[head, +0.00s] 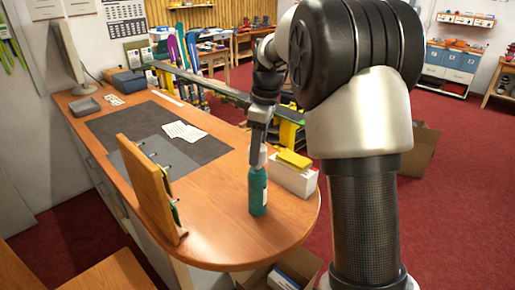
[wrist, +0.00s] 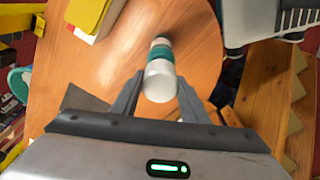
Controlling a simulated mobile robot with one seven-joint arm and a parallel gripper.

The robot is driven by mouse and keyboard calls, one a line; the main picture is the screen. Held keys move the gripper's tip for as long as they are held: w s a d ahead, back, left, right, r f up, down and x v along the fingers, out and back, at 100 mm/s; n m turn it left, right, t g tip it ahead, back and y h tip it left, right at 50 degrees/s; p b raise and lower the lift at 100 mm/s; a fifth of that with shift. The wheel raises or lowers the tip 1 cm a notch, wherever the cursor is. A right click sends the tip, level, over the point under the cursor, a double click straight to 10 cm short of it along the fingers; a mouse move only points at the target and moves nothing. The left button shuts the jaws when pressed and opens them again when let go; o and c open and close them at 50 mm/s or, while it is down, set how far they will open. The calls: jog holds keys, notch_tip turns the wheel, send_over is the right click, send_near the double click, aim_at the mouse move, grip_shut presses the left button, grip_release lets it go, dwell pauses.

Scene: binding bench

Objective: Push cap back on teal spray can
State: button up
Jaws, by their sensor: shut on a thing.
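The teal spray can (head: 258,192) stands upright near the rounded front end of the wooden desk, with a pale label on its side. It also shows in the wrist view (wrist: 160,53), beyond the cap. My gripper (head: 261,146) is directly above the can, pointing down. Its fingers (wrist: 159,88) are shut on the white cap (wrist: 160,80), one on each side. In the head view the cap (head: 262,156) is at the top of the can, partly hidden by the fingers. I cannot tell whether it is seated or only close above.
A white box with a yellow block on top (head: 294,177) stands just right of the can. A wooden upright stand (head: 150,190) is to the left. A dark mat (head: 105,127) with papers lies further back. The desk between stand and can is clear.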

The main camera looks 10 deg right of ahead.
jog(key=shift+f+b, duration=0.75)
jog(key=shift+f, duration=0.95)
dwell(1.3)
jog(key=o, duration=1.6)
jog(key=shift+o, duration=0.2)
jog(key=shift+r, duration=0.15)
jog(key=shift+r+p, duration=2.9)
jog(key=shift+r, duration=0.55)
grip_shut()
